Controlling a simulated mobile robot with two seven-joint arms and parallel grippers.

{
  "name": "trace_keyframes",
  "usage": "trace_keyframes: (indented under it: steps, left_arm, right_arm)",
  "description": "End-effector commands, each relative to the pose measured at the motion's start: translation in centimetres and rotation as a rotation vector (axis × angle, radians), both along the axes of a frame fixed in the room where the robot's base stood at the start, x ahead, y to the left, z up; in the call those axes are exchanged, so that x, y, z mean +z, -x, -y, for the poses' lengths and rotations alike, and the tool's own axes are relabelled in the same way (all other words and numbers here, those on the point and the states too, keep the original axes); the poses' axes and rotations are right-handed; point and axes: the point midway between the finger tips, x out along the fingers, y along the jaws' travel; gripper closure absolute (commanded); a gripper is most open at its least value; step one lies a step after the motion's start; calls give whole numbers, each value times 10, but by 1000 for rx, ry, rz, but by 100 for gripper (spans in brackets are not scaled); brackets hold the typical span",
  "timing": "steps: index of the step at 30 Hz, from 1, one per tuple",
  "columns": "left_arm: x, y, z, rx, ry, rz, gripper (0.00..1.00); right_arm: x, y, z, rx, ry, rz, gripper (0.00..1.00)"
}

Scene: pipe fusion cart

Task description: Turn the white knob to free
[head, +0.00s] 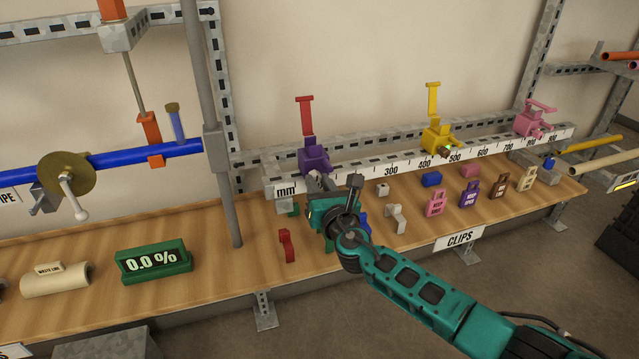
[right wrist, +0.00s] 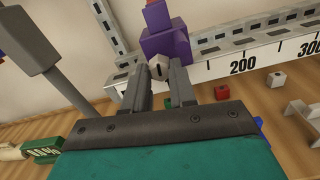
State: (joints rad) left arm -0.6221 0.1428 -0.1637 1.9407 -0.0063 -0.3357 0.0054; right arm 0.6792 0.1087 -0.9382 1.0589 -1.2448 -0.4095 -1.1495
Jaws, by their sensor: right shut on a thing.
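The white knob (right wrist: 158,69) is on the front of the purple clamp (right wrist: 178,42), which sits on the white millimetre rail (right wrist: 262,62) left of the 200 mark. My right gripper (right wrist: 160,76) is shut on the knob, with one finger on each side of it. A dark mark shows on the knob's face, but its setting cannot be read. In the head view the purple clamp (head: 314,158) has a raised red lever (head: 306,122), and my right gripper (head: 318,188) hides most of the knob. My left gripper is not in view.
Yellow (head: 437,138) and pink (head: 532,122) clamps sit farther right on the rail. Several small clips and tags lie on the wooden shelf (head: 215,262) below. A grey upright post (head: 213,150) stands left of my right gripper. A green 0.0 % display (head: 155,263) stands at left.

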Motion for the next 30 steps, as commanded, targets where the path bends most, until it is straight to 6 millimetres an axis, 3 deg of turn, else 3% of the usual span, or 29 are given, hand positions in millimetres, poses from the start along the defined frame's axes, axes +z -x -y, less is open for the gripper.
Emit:
trace_keyframes:
  steps: [12, 13, 19, 21, 30]
  left_arm:
    - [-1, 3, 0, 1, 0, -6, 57]
    - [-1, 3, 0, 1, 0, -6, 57]
    - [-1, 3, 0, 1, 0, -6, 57]
    - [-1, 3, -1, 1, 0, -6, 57]
    - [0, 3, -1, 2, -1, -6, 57]
  right_arm:
    - [-1, 0, 0, 1, 8, 2, 100]
    - [-1, 0, 0, 1, 8, 2, 73]
    - [0, 0, 0, 1, 7, 1, 54]
    - [0, 0, 0, 0, 7, 1, 49]
    - [0, 3, 1, 0, 7, 1, 49]
